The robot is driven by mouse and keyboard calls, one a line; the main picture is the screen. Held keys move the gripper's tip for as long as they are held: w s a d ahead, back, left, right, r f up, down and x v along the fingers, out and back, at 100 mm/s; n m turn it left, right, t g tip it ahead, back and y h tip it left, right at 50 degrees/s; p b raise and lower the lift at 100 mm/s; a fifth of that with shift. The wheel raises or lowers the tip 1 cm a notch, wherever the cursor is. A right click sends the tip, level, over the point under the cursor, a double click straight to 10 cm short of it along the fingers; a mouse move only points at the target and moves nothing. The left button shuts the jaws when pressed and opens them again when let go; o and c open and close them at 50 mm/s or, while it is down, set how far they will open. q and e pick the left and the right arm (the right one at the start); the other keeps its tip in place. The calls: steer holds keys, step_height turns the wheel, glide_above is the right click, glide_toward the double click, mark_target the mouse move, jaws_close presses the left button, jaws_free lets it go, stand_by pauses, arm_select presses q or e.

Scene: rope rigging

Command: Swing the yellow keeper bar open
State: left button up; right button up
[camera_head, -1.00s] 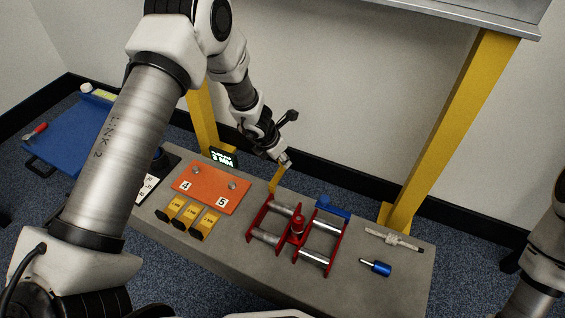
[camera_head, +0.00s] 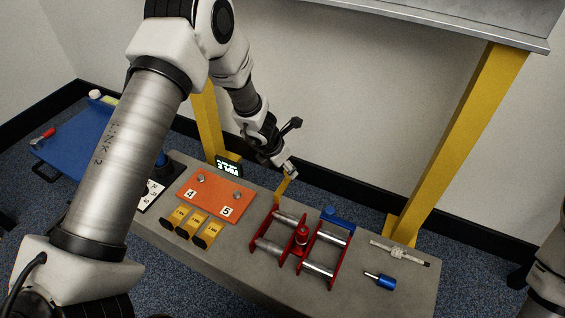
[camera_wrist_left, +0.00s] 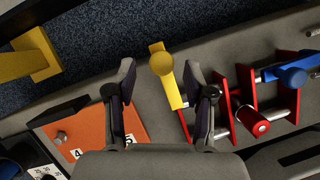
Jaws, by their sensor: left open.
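The yellow keeper bar (camera_head: 283,187) stands at the back left of the red rope frame (camera_head: 302,240) on the grey bench. In the left wrist view the bar (camera_wrist_left: 174,92) has a round yellow knob at its upper end and slants down towards the red frame. My left gripper (camera_head: 291,170) is right above the bar. In the left wrist view its two dark fingers (camera_wrist_left: 160,70) are open, one on each side of the knob, with gaps showing on both sides. My right gripper is out of view.
A blue knob (camera_head: 334,215) sits at the back of the red frame. An orange plate (camera_head: 210,193) and several yellow tags lie left of it. A blue-handled tool (camera_head: 385,282) and a caliper-like tool (camera_head: 400,252) lie to the right. Yellow posts (camera_head: 455,150) stand behind the bench.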

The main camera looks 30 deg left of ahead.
arm_select(q)
steer(key=v, duration=0.6)
steer(key=shift+s, duration=0.1)
